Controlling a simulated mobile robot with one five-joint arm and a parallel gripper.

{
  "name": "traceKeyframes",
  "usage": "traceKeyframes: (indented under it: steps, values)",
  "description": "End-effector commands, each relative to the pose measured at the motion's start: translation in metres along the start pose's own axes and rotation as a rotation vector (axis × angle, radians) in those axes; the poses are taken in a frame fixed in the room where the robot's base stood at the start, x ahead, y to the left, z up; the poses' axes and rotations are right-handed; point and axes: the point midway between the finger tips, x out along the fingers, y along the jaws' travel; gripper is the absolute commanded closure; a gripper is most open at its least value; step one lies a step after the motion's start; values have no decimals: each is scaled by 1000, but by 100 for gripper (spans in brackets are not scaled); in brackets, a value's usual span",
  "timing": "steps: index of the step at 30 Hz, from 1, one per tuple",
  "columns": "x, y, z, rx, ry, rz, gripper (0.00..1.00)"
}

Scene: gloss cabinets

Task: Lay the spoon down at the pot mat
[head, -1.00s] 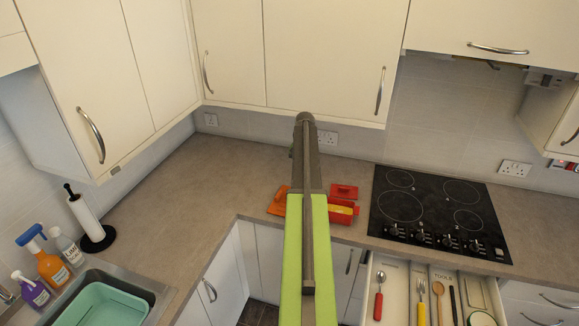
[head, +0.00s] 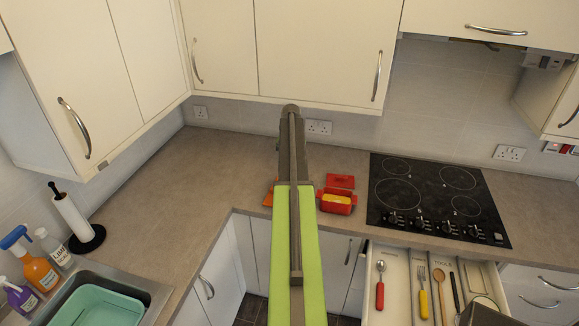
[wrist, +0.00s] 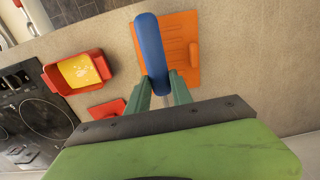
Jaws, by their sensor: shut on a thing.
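The spoon shows in the wrist view as a thick blue handle (wrist: 152,45); its bowl is not seen. My gripper (wrist: 163,88) is shut on it, with green fingers on both sides of its lower part. The orange pot mat (wrist: 185,38) lies flat on the counter, beyond the fingers, and the handle overlaps its left part in the picture. I cannot tell the height between them. In the head view only an edge of the pot mat (head: 267,198) shows beside my arm, which hides my gripper and the spoon.
A red dish with yellow contents (head: 336,201) and a red lid (head: 341,181) sit right of the mat. The black hob (head: 435,200) is further right. An open drawer (head: 397,280) holds several utensils below.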

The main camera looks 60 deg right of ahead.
Motion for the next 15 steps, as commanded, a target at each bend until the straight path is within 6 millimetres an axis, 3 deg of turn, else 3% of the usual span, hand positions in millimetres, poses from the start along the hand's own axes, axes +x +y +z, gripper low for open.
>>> traceKeyframes:
  steps: [1, 15]
  values:
    - [15, 0, 0, -1, 0, 0, 100]
    - [80, -3, 1, -3, 0, 0, 100]
